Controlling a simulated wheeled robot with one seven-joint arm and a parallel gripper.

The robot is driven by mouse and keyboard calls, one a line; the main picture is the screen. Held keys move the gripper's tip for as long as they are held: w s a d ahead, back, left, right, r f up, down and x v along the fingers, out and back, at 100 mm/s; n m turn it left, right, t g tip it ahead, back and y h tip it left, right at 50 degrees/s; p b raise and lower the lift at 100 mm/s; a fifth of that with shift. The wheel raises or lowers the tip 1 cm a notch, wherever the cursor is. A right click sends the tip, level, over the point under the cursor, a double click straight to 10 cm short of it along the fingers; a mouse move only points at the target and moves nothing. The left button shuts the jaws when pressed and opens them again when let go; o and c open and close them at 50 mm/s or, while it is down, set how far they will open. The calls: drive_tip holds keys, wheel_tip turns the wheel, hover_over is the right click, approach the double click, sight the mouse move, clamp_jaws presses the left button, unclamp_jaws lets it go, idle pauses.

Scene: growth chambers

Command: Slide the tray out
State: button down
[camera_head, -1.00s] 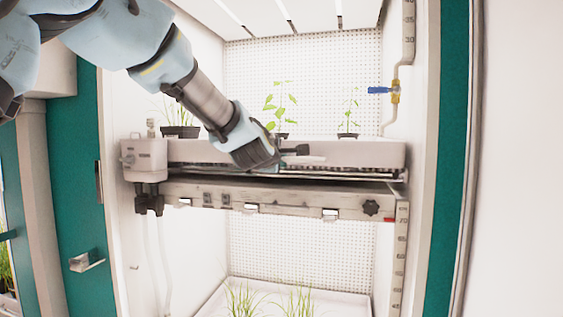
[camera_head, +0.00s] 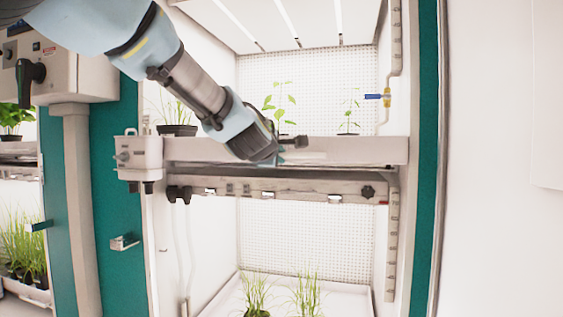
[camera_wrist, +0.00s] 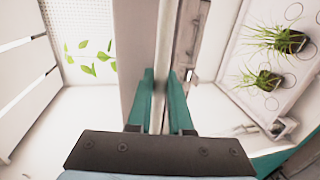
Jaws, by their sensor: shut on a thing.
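The tray (camera_head: 350,150) is a wide pale shallow tray on the upper level of the open growth chamber. Its front edge stands out in front of the shelf rail (camera_head: 300,190) below it. My gripper (camera_head: 282,160) is shut on the tray's front edge, near its middle. In the wrist view the green fingers of my gripper (camera_wrist: 161,95) close around a pale lip, beside the tray's long front wall (camera_wrist: 135,45). The hold itself is partly hidden in the head view by the gripper's body.
A small grey box (camera_head: 140,155) sits at the tray's left end. Potted seedlings (camera_head: 280,110) and a grassy pot (camera_head: 177,130) stand on the tray. A blue-handled valve (camera_head: 378,96) is on the right wall. A lower tray (camera_head: 225,295) holds grass. The teal door frame (camera_head: 425,200) bounds the right.

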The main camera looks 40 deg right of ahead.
drive_tip(key=f+b+v, duration=0.1)
drive_tip(key=b+v, duration=0.1)
drive_tip(key=v, duration=0.5)
drive_tip(key=shift+s+a+f+b, duration=0.25)
drive_tip(key=shift+a+f+b, duration=0.05)
drive_tip(key=shift+b, duration=0.05)
drive_tip(key=c, duration=0.8)
unclamp_jaws()
drive_tip(key=shift+c, duration=0.2)
drive_tip(key=shift+r, duration=0.1)
drive_tip(key=v, duration=1)
drive_tip(key=shift+a, duration=0.35)
drive_tip(key=shift+s, duration=0.15)
